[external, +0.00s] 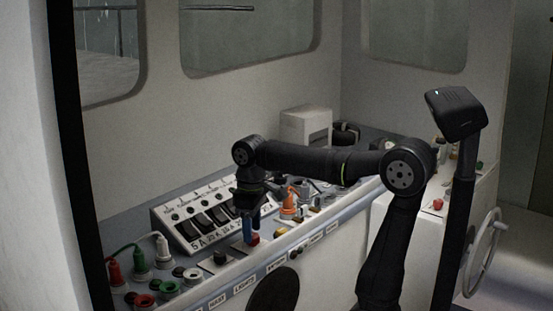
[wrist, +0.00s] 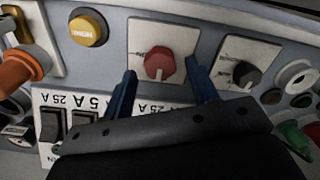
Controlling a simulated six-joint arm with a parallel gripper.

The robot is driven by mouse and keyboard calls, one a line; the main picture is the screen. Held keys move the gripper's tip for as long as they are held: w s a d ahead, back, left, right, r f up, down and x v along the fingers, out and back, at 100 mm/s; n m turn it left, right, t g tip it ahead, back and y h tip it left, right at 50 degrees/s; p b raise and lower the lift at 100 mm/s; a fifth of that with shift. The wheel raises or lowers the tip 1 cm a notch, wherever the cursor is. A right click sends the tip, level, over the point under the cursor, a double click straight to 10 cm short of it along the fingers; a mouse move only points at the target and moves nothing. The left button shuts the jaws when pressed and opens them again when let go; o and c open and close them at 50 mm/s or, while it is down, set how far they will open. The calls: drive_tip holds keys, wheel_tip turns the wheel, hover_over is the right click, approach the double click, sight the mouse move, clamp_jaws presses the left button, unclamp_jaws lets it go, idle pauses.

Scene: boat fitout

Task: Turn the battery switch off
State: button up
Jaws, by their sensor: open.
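The battery switch appears to be the red rotary knob (wrist: 159,63) on a pale square plate in the wrist view. Its plate lettering is too small to read. In the external view, a bit of the red knob (external: 255,238) shows beside my gripper's fingers. My gripper (wrist: 161,70) is open, with one blue finger on each side of the knob. I see gaps between the fingers and the knob, and cannot tell how far down the fingertips reach. In the external view my gripper (external: 249,229) points down at the console.
A black knob (wrist: 245,74) is close to the right finger in the wrist view. A yellow button (wrist: 88,27) and an orange handle (wrist: 22,68) are to the left. A breaker panel (external: 212,217) with several black rockers rises behind my gripper.

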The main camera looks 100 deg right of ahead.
wheel_tip(320, 180, up, 16)
idle(0.3)
wheel_tip(320, 180, down, 17)
drive_tip(key=shift+f, duration=0.2)
idle(0.7)
